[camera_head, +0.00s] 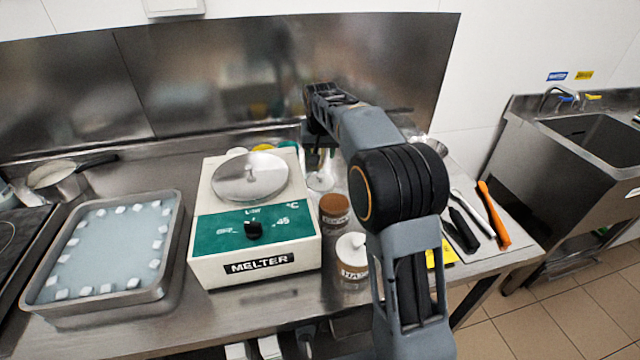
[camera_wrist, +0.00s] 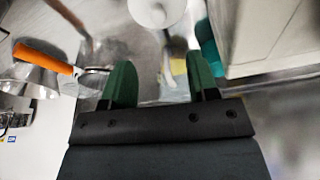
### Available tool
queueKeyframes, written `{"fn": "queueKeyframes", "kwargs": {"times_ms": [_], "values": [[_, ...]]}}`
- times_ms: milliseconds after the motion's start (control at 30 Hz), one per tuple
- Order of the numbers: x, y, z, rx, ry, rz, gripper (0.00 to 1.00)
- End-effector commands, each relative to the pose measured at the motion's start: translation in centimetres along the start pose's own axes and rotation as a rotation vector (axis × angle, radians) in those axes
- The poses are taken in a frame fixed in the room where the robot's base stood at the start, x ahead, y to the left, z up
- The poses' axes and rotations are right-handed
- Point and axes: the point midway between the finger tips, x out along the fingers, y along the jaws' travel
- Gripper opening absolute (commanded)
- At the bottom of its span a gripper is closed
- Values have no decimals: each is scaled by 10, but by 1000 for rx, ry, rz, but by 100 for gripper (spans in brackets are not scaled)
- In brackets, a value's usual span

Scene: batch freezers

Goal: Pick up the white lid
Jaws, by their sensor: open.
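A white lid with a small round knob (camera_head: 351,247) sits on a jar at the front edge of the table, right of the melter. A second pale, knobbed round piece (camera_head: 320,181) stands farther back, below my gripper. In the wrist view, a white round top with a knob (camera_wrist: 157,11) is at the upper edge, beyond the fingertips; I cannot tell which of the two it is. My gripper (camera_wrist: 158,78) is open, its green fingers apart with nothing held. In the head view, my arm partly hides the gripper, near the back of the table.
The melter (camera_head: 254,226) stands left of the jars, a brown-lidded jar (camera_head: 335,208) between the two white tops. A tray with white cubes (camera_head: 101,300) is at left. Black, white and orange-handled tools (camera_head: 494,214) lie at right. A steel backsplash (camera_head: 215,75) runs behind.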

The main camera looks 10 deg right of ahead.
Motion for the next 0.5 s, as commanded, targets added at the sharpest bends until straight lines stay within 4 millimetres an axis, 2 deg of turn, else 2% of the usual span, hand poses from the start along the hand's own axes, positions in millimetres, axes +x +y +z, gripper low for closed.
{"fn": "queueKeyframes", "kwargs": {"times_ms": [33,200,500], "values": [[11,0,1,0,-5,1,54],[36,1,1,0,-3,1,54],[55,1,1,0,-2,0,54]]}}
